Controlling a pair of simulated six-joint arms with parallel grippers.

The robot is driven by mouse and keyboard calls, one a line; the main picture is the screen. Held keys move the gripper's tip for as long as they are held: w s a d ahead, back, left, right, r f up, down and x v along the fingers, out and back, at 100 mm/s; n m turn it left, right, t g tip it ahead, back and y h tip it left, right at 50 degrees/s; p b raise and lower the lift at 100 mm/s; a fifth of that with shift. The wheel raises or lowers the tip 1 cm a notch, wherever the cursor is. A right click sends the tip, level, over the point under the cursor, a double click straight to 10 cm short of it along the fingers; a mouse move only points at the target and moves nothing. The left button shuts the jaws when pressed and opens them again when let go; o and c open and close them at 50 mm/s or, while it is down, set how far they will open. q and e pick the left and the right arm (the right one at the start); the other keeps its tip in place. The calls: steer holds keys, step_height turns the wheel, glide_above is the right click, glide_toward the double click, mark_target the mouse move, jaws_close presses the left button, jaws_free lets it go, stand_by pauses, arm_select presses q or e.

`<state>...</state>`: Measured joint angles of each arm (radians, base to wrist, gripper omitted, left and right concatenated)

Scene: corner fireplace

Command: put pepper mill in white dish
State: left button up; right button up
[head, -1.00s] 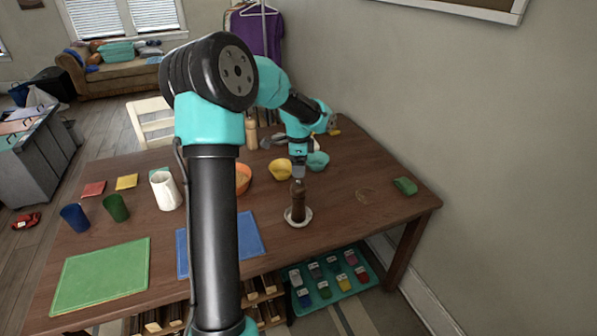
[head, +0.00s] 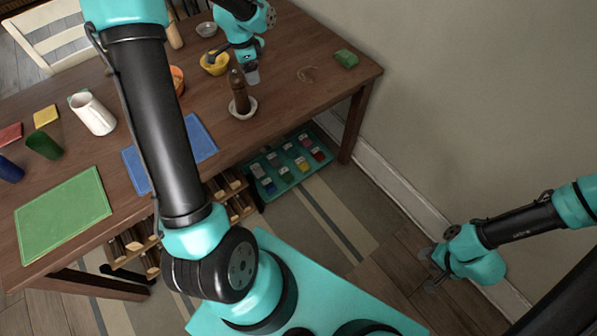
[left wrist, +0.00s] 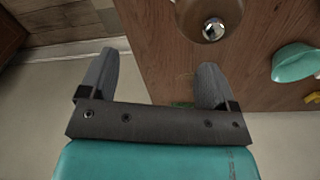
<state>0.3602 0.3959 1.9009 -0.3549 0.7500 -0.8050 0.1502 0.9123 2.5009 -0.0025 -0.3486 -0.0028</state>
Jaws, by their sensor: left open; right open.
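The brown pepper mill (head: 239,92) stands upright in the small white dish (head: 243,114) near the table's front right edge. My left gripper (head: 251,74) is open and empty, just behind and slightly right of the mill's top. In the left wrist view, the mill's silver-knobbed top (left wrist: 213,29) lies beyond the right finger, outside the gap between the fingers (left wrist: 154,78). The dish is not clearly visible there. My right gripper (head: 433,268) is open and empty over the floor at the right, away from the table.
A yellow bowl (head: 215,64) and orange bowl (head: 177,80) stand behind and left of the mill. A teal bowl (left wrist: 294,63) shows in the left wrist view. A green block (head: 346,59) lies at right. A white pitcher (head: 94,114) stands left. Tabletop right of the mill is mostly clear.

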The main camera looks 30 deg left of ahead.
arm_select(q)
steer(key=s+d+f+n+h, duration=0.2)
steer(key=s+d+f+n, duration=0.15)
steer(key=d+f, duration=1.35)
steer(key=s+d+f+n, duration=0.6)
steer(key=s+d+f, duration=0.2)
steer(key=s+d, duration=0.3)
steer(key=shift+s+d+f+h, duration=0.15)
steer(key=shift+s+f+h, duration=0.25)
